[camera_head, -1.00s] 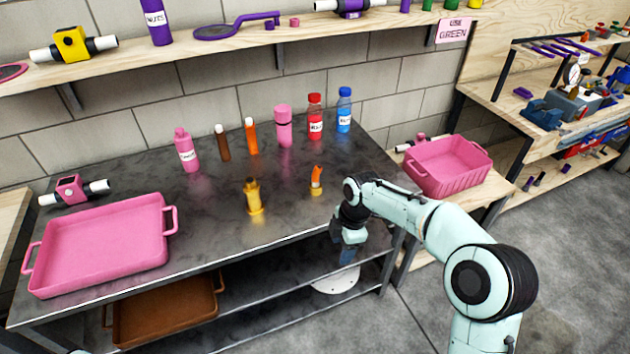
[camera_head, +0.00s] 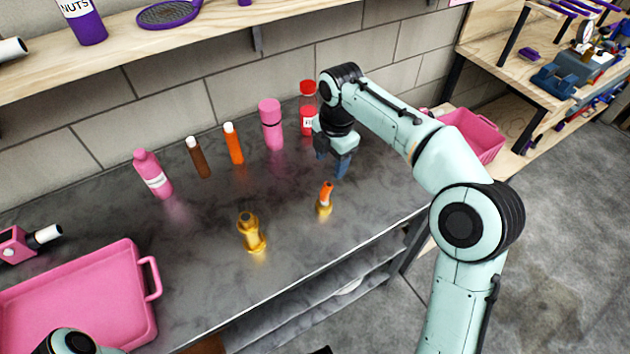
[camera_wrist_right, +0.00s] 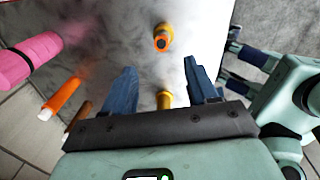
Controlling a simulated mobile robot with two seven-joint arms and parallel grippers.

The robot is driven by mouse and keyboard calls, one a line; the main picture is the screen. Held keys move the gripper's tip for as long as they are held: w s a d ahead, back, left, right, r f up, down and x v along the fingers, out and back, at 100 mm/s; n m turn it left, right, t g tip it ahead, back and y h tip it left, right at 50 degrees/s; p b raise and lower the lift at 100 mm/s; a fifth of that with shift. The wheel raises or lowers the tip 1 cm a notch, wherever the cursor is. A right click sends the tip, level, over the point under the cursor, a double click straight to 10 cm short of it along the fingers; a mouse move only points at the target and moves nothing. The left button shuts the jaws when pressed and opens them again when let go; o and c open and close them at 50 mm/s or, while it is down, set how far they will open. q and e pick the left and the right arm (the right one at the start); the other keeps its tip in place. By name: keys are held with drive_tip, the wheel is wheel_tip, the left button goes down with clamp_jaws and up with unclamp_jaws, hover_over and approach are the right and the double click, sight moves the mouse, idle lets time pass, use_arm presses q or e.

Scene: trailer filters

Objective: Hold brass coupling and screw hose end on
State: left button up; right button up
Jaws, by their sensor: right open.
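The brass coupling (camera_head: 250,233) stands upright on the dark metal table. The hose end (camera_head: 324,200), brass with an orange top, stands to its right. My right gripper (camera_head: 336,170) is open and empty, above the table behind the hose end. In the right wrist view the coupling (camera_wrist_right: 164,99) shows between the open fingers of my right gripper (camera_wrist_right: 162,78), but below and apart from them. The hose end (camera_wrist_right: 163,38) shows beyond them. My left gripper (camera_wrist_right: 234,65) shows at the right of that view, fingers apart and empty, near the table's front edge.
A pink bottle (camera_head: 153,174), brown bottle (camera_head: 199,158), orange bottle (camera_head: 233,144), pink cylinder (camera_head: 271,125) and red bottle (camera_head: 307,110) line the back. A pink tray (camera_head: 75,310) sits at left. A pink bin (camera_head: 478,140) stands beyond the right end.

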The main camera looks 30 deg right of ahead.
sight(327, 192)
wheel_tip(327, 192, down, 7)
drive_tip(key=shift+f+b, duration=0.1)
drive_tip(key=shift+b, duration=0.65)
use_arm(q)
drive_tip(key=shift+s+f, duration=0.4)
drive_tip(key=shift+f, duration=0.4)
use_arm(e)
drive_tip(key=shift+w+f, duration=0.1)
drive_tip(key=shift+f, duration=0.35)
drive_tip(key=shift+w+a+f+b, duration=0.15)
drive_tip(key=shift+f+b, duration=0.25)
drive_tip(key=shift+f, duration=2.2)
use_arm(q)
drive_tip(key=shift+s+f, duration=0.1)
drive_tip(key=shift+f, duration=0.3)
